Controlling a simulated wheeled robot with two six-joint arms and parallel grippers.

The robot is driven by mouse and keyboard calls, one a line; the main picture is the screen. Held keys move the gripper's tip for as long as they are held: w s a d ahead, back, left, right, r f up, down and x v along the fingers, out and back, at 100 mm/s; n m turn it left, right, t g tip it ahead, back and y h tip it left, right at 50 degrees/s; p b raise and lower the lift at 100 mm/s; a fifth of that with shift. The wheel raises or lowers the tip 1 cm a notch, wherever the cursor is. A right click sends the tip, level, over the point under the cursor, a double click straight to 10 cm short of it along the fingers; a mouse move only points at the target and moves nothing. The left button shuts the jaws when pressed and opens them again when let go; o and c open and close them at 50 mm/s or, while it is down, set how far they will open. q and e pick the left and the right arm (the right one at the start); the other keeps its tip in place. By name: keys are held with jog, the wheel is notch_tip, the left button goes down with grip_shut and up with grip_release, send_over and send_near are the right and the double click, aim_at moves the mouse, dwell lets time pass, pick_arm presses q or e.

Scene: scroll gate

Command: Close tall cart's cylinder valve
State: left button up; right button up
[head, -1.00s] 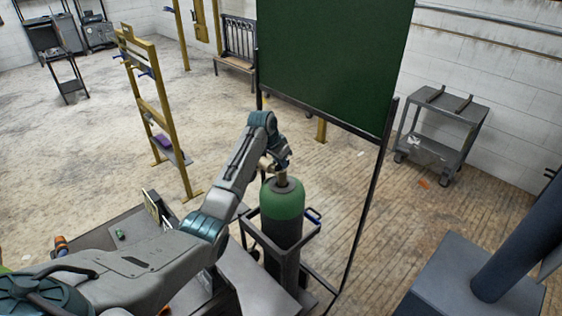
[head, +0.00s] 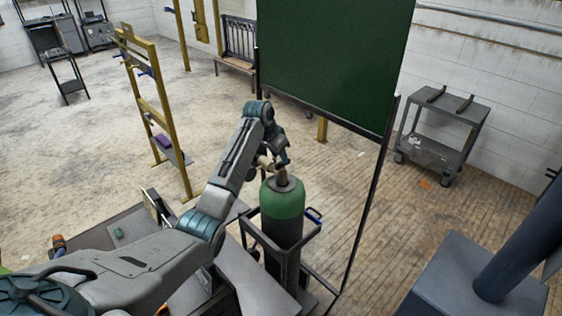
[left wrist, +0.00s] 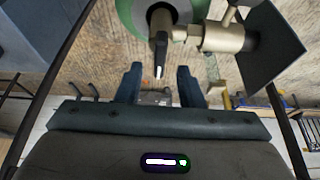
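The gas cylinder (head: 282,200), dark with a green shoulder, stands upright in the tall cart (head: 285,245). Its brass valve (left wrist: 222,38) sits on top, with a dark square plate (left wrist: 268,40) at one end. A short dark lever-like part (left wrist: 160,45) points down from the cylinder's top in the left wrist view. My left gripper (left wrist: 159,72) is open, its two fingers apart on either side of that part's lower end. I cannot tell whether they touch anything. In the head view, the left gripper (head: 279,158) is just above the cylinder top and partly hides the valve. My right gripper is not in view.
A green board (head: 335,60) on a black frame stands close behind the cylinder. A yellow frame (head: 150,110) stands to the left, and a low grey cart (head: 440,135) is by the right wall. Open floor lies between them.

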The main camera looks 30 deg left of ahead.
pick_arm(q)
jog(key=b+v, duration=0.2)
jog(key=v, duration=0.5)
jog(key=shift+r+b, duration=0.3)
jog(key=shift+r, duration=0.1)
jog(key=shift+s, duration=0.1)
